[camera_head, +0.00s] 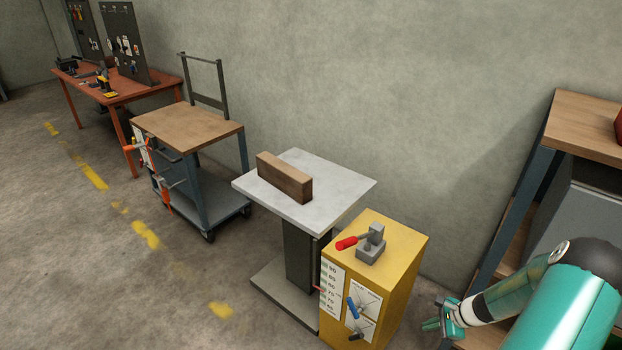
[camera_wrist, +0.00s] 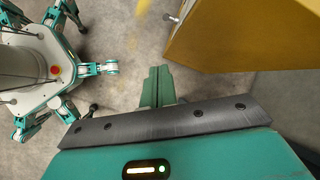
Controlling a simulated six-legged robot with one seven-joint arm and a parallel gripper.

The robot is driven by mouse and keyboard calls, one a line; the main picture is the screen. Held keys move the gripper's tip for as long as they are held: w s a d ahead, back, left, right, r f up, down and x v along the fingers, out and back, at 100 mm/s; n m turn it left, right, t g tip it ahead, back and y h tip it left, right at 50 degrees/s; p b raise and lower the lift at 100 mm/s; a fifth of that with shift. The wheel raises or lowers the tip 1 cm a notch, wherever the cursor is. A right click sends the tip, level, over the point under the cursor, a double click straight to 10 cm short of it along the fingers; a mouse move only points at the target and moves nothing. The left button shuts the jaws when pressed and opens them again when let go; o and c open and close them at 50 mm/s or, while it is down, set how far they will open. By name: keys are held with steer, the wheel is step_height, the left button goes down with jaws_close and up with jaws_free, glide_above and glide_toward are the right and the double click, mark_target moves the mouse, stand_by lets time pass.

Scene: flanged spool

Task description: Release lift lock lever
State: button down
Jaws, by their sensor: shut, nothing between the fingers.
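A lever with a red handle (camera_head: 347,243) sits on a grey bracket (camera_head: 371,246) on top of the yellow cabinet (camera_head: 403,243). Its handle points left. A blue handle (camera_head: 353,308) and a black handle (camera_head: 355,336) are on the cabinet's front panel. No readable label shows which one is the lift lock lever. My gripper (camera_head: 431,326) is low to the right of the cabinet, apart from all the handles. In the wrist view, my gripper's green fingers (camera_wrist: 158,88) are shut and empty, with the yellow cabinet (camera_wrist: 245,35) at the upper right.
A lift table (camera_head: 345,184) with a wooden block (camera_head: 284,178) stands left of the cabinet. A wheeled cart (camera_head: 190,130) and an orange workbench (camera_head: 115,88) are farther left. A wooden-topped shelf (camera_head: 580,115) stands at the right. The floor in front (camera_head: 120,270) is clear.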

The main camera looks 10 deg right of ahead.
steer(key=w+a+r+n+g+h, duration=0.1)
steer(key=a+r+n, duration=0.35)
steer(key=r, duration=0.55)
steer(key=w+a+r+n+h, duration=0.1)
steer(key=a+r+n, duration=0.2)
steer(key=a+r, duration=0.45)
steer(key=w+a+r+n+g+h, duration=0.15)
steer(key=a+r+n, duration=0.25)
steer(key=r, duration=0.8)
steer(key=s+a+r+n+t+h, duration=0.1)
steer(key=s+a+r+n+t, duration=0.2)
steer(key=s+a+r+n, duration=0.7)
steer(key=s+a+r, duration=0.5)
steer(key=s+r, duration=0.1)
steer(key=shift+s+t, duration=0.15)
steer(key=shift+t, duration=0.2)
steer(key=shift+a+h, duration=0.1)
steer(key=shift+h, duration=0.15)
